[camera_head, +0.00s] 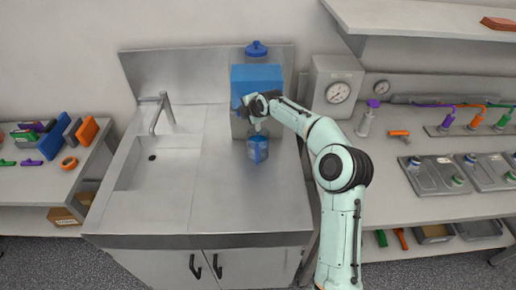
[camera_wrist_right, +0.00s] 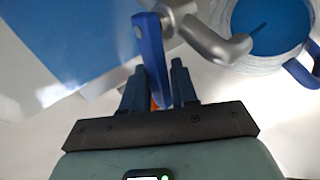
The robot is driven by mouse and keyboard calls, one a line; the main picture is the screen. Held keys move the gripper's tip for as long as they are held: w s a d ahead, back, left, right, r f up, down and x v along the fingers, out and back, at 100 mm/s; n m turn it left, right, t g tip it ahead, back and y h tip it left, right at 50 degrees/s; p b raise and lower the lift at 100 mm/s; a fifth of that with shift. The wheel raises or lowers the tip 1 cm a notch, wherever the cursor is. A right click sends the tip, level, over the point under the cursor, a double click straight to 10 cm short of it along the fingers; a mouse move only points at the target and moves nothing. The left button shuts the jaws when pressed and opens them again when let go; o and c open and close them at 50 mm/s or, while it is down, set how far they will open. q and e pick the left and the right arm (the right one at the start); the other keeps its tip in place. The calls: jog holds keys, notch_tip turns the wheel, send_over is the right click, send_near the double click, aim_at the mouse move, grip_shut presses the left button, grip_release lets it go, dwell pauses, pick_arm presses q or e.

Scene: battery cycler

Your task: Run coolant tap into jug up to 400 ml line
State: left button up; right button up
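The coolant dispenser (camera_head: 256,74) is a blue-and-grey box at the back of the steel counter. In the right wrist view its metal tap spout (camera_wrist_right: 213,42) points over the jug (camera_wrist_right: 275,66), which holds blue coolant; a short dark-blue streak shows at the spout mouth. The clear jug (camera_head: 258,149) stands upright below the tap in the head view; its 400 ml line is too small to read. My right gripper (camera_wrist_right: 158,75) has its fingers close around the blue tap lever (camera_wrist_right: 150,48). My left gripper is out of view.
A sink with a faucet (camera_head: 160,112) lies left of the jug, with bare counter (camera_head: 222,195) between. A gauge box (camera_head: 336,88) and a purple-capped bottle (camera_head: 366,118) stand on the right bench, below an overhead shelf (camera_head: 430,18).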

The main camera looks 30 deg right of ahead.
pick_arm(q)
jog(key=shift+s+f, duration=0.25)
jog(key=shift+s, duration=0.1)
pick_arm(e)
jog(key=m+h, duration=0.1)
jog(key=m, duration=0.1)
jog(key=w+m+g+h, duration=0.1)
jog(key=h, duration=0.1)
jog(key=w+m+h, duration=0.1)
jog(key=m, duration=0.1)
jog(key=shift+w+d+m, duration=0.25)
jog(key=shift+d+m, duration=0.05)
jog(key=shift+d, duration=0.05)
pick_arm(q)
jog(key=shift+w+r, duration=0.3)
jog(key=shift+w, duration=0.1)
pick_arm(e)
jog(key=shift+w+d+r, duration=0.1)
jog(key=shift+w, duration=0.05)
jog(key=shift+o, duration=1.2)
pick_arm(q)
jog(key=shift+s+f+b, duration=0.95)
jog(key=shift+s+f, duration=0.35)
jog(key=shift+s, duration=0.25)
pick_arm(e)
jog(key=v, duration=0.7)
jog(key=shift+a+r, duration=0.2)
jog(key=shift+r, duration=0.05)
